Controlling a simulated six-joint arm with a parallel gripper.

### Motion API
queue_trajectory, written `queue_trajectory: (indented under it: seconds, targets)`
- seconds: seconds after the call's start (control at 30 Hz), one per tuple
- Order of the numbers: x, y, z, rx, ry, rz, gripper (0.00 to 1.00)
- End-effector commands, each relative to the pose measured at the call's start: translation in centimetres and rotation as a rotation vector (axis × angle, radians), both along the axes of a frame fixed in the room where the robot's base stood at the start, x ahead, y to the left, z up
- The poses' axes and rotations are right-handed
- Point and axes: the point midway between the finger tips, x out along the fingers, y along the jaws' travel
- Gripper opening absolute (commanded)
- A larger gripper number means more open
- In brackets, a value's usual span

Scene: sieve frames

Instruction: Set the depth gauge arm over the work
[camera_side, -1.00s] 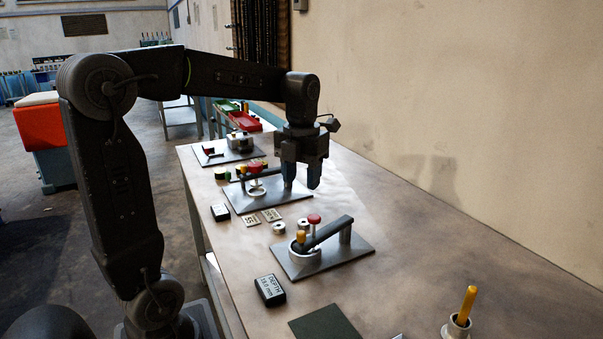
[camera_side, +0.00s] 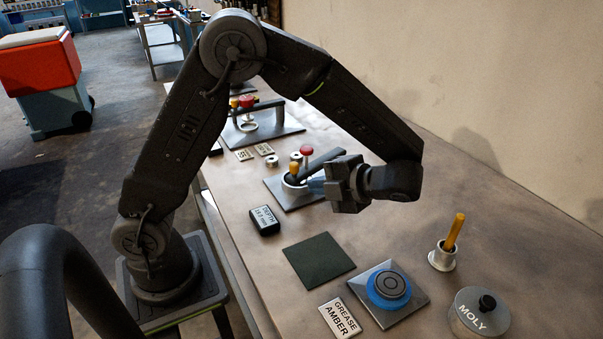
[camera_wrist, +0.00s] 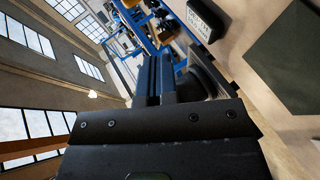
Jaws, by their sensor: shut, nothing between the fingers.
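The depth gauge arm (camera_side: 322,159) is a dark bar above a grey plate (camera_side: 276,191). A yellow-topped peg (camera_side: 294,168) and a red knob (camera_side: 307,151) stand by its left end. My gripper (camera_side: 317,186) is low and tilted sideways at the right of this fixture, its fingertips close to it and partly hiding it. I cannot tell whether they touch it. In the wrist view my shut fingers (camera_wrist: 166,78) show dark, with nothing seen between them. The black block marked DEPTH (camera_side: 264,220) lies left of the plate and also shows in the wrist view (camera_wrist: 203,18).
A second fixture (camera_side: 290,125) stands behind. A green mat (camera_side: 318,260), a blue ring on a plate (camera_side: 389,287), a GREASE AMBER card (camera_side: 340,318), a MOLY tin (camera_side: 478,313) and a cup with a yellow stick (camera_side: 443,258) lie nearer. A wall bounds the right.

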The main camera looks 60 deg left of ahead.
Motion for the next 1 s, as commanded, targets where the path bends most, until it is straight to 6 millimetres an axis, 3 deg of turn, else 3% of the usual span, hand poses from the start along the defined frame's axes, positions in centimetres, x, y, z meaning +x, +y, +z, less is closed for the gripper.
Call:
queue_trajectory:
  seconds: [0.03, 0.2, 0.4, 0.57, 1.0]
  targets:
    - [0.1, -1.7, -1.0, 0.116, 0.009, -0.087, 0.00]
    - [0.3, -5.3, -2.4, 0.391, -0.057, -0.293, 0.00]
    - [0.4, -6.5, -2.8, 0.491, -0.107, -0.380, 0.00]
    - [0.4, -4.6, -2.8, 0.492, -0.107, -0.378, 0.00]
    - [0.1, 4.1, -2.8, 0.488, -0.105, -0.374, 0.00]
